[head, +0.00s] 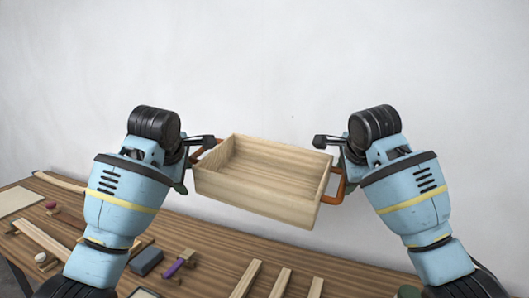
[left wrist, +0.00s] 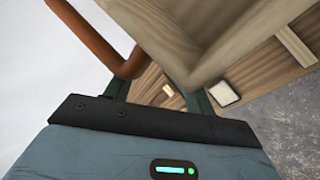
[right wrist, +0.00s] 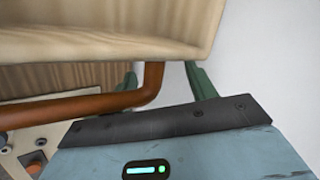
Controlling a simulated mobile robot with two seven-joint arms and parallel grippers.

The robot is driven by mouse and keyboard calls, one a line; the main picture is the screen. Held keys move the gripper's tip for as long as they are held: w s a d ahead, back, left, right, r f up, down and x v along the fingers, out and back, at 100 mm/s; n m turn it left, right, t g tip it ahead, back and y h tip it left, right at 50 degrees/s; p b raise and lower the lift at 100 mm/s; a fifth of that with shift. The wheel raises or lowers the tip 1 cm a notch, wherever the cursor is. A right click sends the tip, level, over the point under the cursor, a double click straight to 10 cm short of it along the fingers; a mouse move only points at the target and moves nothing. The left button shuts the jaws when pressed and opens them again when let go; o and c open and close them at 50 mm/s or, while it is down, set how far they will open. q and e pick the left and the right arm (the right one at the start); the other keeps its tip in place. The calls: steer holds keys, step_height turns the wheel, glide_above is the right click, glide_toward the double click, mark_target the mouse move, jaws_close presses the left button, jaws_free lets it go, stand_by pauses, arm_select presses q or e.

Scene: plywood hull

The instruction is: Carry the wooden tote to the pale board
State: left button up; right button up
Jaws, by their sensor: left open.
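The wooden tote (head: 255,192), an open pale box with orange-brown handles, appears off the table between my two grippers, its right side lower in the head view. My left gripper (head: 196,160) is at its left handle; in the left wrist view the green fingers (left wrist: 160,96) are apart, with the handle (left wrist: 97,40) by the left finger. My right gripper (head: 342,165) is at the right handle; in the right wrist view its fingers (right wrist: 163,82) are apart with the handle (right wrist: 152,84) between them. A pale board (head: 18,201) lies at the table's far left.
The brown wooden table (head: 215,248) runs along a plain pale wall. Several wooden strips (head: 280,283) lie at its front. A dark block (head: 147,262), a purple-handled tool (head: 178,266) and small pieces lie at the left. A panel with knobs (right wrist: 35,140) shows in the right wrist view.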

arm_select(q)
steer(key=s+f+v, duration=0.1)
steer(key=v, duration=0.8)
steer(key=s+f+v, duration=0.1)
steer(key=s+v, duration=0.1)
steer(key=v, duration=0.8)
steer(key=shift+s+f, duration=0.2)
steer(key=shift+f, duration=0.2)
arm_select(e)
steer(key=s+f+v, duration=0.1)
steer(key=v, duration=0.8)
steer(key=s+f+v, duration=0.1)
steer(key=s+v, duration=0.1)
steer(key=v, duration=0.7)
steer(key=shift+s, duration=0.45)
arm_select(q)
steer(key=shift+d+f, duration=0.1)
arm_select(e)
steer(key=shift+a+f, duration=0.1)
